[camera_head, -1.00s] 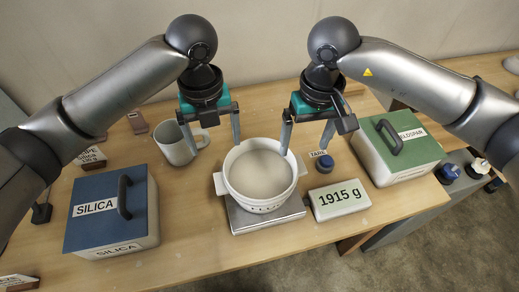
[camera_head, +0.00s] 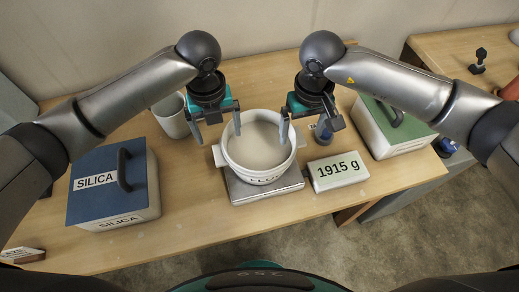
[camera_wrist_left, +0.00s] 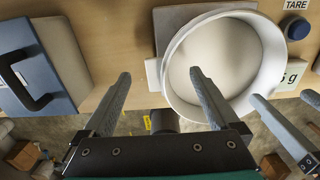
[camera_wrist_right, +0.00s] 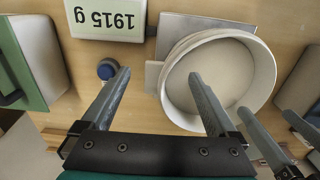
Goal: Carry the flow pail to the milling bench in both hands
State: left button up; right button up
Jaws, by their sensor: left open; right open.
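The flow pail (camera_head: 259,178) is a white round tub with pale contents and small side handles. It stands upright on the metal scale plate (camera_head: 265,194). My left gripper (camera_head: 217,129) is open and empty above the pail's left rear side. My right gripper (camera_head: 307,133) is open and empty above its right rear side. In the left wrist view the pail (camera_wrist_left: 174,95) shows at and beyond the right finger. In the right wrist view the pail (camera_wrist_right: 168,100) lies behind the right finger. I cannot tell which bench is the milling bench.
The scale display (camera_head: 338,172) reads 1915 g, right of the pail. A blue-lidded SILICA box (camera_head: 98,190) stands left, a green-lidded box (camera_head: 390,130) right, and a mug (camera_head: 171,116) behind left. Another bench (camera_head: 442,51) stands at the far right.

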aim_at(220, 144)
pick_arm(q)
notch_tip(220, 144, down, 7)
jog(key=shift+f, duration=0.1)
pick_arm(e)
notch_tip(220, 144, down, 7)
jog(key=shift+f, duration=0.1)
pick_arm(q)
jog(key=shift+a, duration=0.1)
jog(key=c, duration=1.5)
pick_arm(e)
jog(key=shift+d, duration=0.15)
jog(key=c, duration=1.5)
pick_arm(q)
grip_shut()
jog(key=shift+a, duration=0.1)
pick_arm(e)
jog(key=shift+w+d, duration=0.1)
pick_arm(q)
jog(key=shift+w, duration=0.2)
pick_arm(e)
jog(key=shift+w, duration=0.1)
